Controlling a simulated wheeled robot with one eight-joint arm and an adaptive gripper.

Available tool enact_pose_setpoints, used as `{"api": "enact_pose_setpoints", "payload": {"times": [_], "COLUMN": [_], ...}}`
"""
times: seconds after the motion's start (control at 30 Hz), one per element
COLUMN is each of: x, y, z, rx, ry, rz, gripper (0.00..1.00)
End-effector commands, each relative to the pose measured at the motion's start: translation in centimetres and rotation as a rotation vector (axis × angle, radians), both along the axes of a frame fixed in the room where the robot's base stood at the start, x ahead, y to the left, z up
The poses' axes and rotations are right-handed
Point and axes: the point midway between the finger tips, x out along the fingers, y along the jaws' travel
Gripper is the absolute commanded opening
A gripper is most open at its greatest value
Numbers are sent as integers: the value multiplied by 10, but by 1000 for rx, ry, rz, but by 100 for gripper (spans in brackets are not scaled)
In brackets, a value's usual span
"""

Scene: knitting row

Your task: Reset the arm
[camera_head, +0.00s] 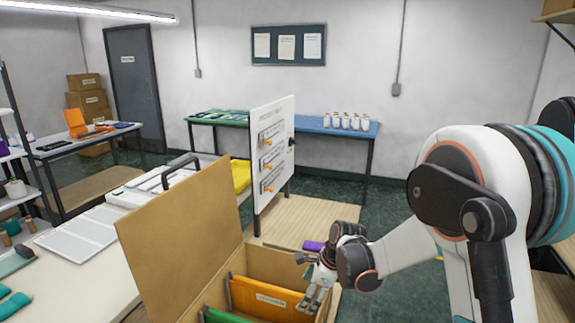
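My arm reaches in from the right, and its end with my gripper (312,296) hangs low over the right side of an open cardboard box (195,245). The gripper points down and left, close to an orange folder-like piece (268,297) with a label that stands in the box. Whether the fingertips touch the box or the orange piece cannot be told. The fingers are small here, and nothing is clearly seen held between them. A small purple item (313,246) shows just behind the gripper.
A green piece (222,316) is also in the box. A white panel (272,155) with orange knobs stands behind it. A white table (85,270) is at left. A blue table (345,128) with several white bottles is at the back. Green floor (395,205) is open behind my arm.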

Motion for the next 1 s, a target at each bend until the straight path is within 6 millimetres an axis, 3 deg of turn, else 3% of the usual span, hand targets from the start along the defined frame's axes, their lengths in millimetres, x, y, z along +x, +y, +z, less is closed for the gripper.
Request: {"api": "enact_pose_setpoints", "payload": {"times": [0.37,0.7,1.0], "x": [-37,-102,-170], "y": [-29,-65,-95], "z": [58,111,130], "rx": [-120,-320,-524], "ry": [-172,-369,-501], "rz": [258,618,945], "gripper": [78,78,78]}}
